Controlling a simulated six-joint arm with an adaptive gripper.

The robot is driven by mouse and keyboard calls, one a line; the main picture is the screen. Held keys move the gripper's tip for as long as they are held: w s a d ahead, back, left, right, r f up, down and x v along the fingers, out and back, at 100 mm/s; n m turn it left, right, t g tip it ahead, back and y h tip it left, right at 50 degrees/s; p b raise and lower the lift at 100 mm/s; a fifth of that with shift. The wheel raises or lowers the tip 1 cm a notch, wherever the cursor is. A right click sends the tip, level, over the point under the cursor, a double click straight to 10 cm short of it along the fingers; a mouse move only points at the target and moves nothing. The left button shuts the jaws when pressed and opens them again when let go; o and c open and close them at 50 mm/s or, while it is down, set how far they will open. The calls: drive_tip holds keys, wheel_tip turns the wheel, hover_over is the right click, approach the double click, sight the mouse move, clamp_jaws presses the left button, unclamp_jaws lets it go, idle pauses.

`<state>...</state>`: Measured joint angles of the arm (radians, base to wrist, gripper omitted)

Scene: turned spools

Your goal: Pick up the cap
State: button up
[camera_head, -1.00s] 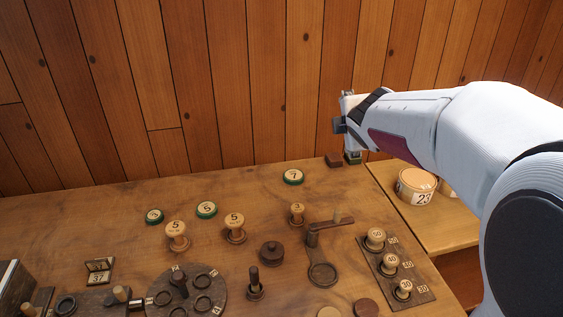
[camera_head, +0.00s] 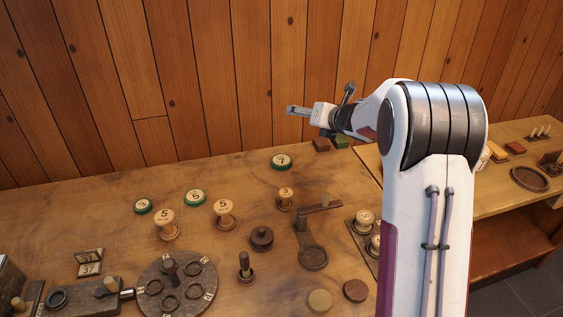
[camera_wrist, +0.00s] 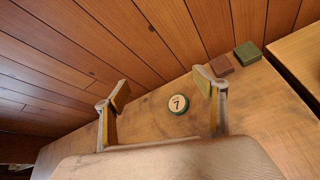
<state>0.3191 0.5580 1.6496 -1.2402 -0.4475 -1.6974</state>
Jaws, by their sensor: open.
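No piece is marked as the cap, and I cannot tell for certain which one it is. A dark brown, round, knobbed piece (camera_head: 262,238) sits mid-table and looks like a lid. A pale disc with a green rim, marked 7 (camera_head: 281,161), lies near the back edge. My gripper (camera_head: 318,100) is open and empty, raised above the table's back edge. In the wrist view my gripper (camera_wrist: 162,87) has its fingers wide apart, and the disc marked 7 (camera_wrist: 178,103) shows between them, farther off on the table.
Two more green-rimmed discs, marked 5 (camera_head: 195,196) and smaller (camera_head: 143,206), lie left. Wooden spools (camera_head: 224,211) stand nearby. Brown (camera_head: 321,144) and green (camera_head: 342,141) blocks sit at the back. A round dark plate with rings (camera_head: 178,285) lies in front. A plank wall (camera_head: 230,80) rises behind.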

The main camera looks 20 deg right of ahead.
wheel_tip(320, 180, down, 8)
drive_tip(key=w+n+g+y, duration=0.1)
drive_tip(key=w+n+y, duration=0.15)
drive_tip(key=n, duration=0.25)
drive_tip(key=n+g+y, duration=0.2)
drive_tip(key=n, duration=0.3)
approach(282, 160)
drive_tip(key=shift+w+a+f, duration=0.25)
drive_tip(key=shift+a, duration=0.05)
drive_tip(key=shift+w, duration=0.1)
drive_tip(key=shift+x, duration=1.2)
drive_tip(key=shift+w+a, duration=0.1)
drive_tip(key=shift+a, duration=0.05)
drive_tip(key=shift+x, duration=2.5)
drive_tip(key=c, duration=1.1)
